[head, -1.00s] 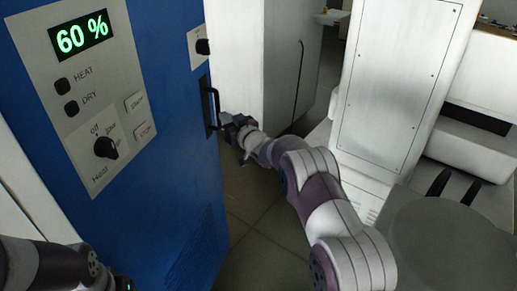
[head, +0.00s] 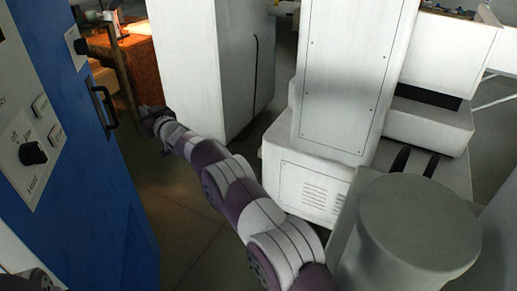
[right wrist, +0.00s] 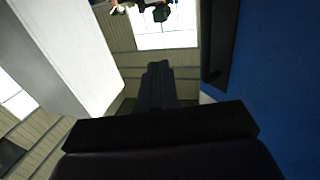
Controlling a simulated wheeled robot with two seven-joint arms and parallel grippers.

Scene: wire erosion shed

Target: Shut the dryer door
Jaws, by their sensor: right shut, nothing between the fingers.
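The blue dryer (head: 75,215) stands at the left of the head view, with a grey control panel on it. Its black bar handle (head: 103,107) is upright near the right edge of the blue front. I cannot tell how far the door stands open. My right gripper (head: 148,118) is shut and empty, just right of the handle and apart from it. In the right wrist view the closed fingers (right wrist: 158,85) point ahead, with the dark handle (right wrist: 216,45) and blue surface (right wrist: 270,70) to their right. My left gripper is out of view.
A tall white cabinet (head: 205,60) stands beyond my right gripper. A white machine (head: 345,75) and a grey cylinder (head: 418,235) stand to the right. An orange-brown block (head: 128,65) is behind the dryer.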

